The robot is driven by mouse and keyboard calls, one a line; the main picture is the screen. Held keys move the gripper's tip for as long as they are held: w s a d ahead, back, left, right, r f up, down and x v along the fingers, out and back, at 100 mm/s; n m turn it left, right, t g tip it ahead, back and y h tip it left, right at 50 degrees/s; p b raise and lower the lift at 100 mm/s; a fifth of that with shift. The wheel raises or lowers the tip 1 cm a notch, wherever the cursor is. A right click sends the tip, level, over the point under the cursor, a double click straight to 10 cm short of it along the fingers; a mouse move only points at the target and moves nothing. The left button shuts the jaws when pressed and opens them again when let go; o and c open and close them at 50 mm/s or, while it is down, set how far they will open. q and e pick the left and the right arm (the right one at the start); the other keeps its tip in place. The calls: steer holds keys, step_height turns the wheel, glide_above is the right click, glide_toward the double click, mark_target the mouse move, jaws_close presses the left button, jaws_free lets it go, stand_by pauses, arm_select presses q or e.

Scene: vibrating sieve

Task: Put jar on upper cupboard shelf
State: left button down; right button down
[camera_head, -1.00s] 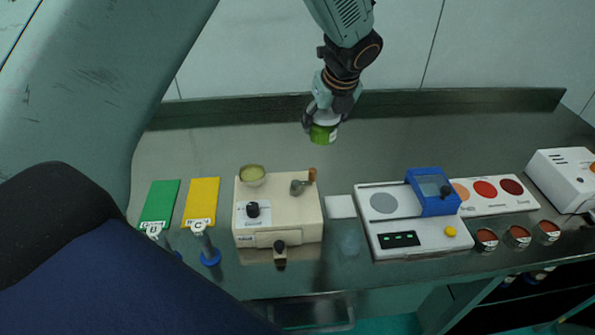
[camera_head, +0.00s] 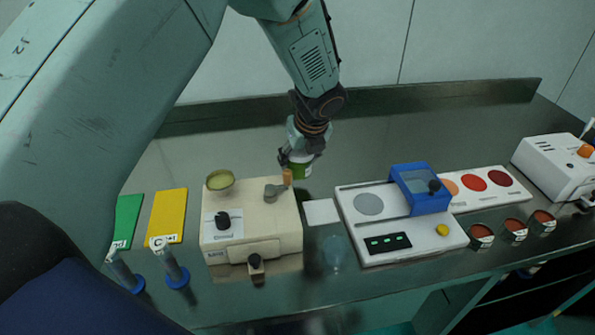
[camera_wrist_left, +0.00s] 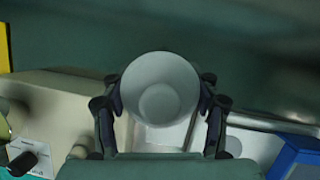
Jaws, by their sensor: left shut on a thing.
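No cupboard shelf can be made out. My right gripper is not in view.
The beige machine (camera_head: 250,222) with a bowl (camera_head: 220,180) and a knob stands on the steel bench (camera_head: 380,135). A white device with a blue lid (camera_head: 420,188) is to its right. Green and yellow cards (camera_head: 167,215) lie left. Several red-brown dishes (camera_head: 481,236) are at the right.

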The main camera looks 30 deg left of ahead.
mark_target(298, 170)
arm_select(q)
steer(key=f, duration=0.1)
steer(key=s+f, duration=0.1)
steer(key=f, duration=0.1)
steer(key=shift+b, duration=0.35)
steer(key=shift+w+f, duration=0.15)
steer(key=shift+w, duration=0.15)
steer(key=c, duration=0.7)
jaws_free()
steer(key=shift+w+f, duration=0.1)
steer(key=shift+f, duration=0.05)
steer(key=shift+o, duration=0.3)
steer(key=shift+s+r, duration=0.25)
steer(key=shift+r, duration=0.05)
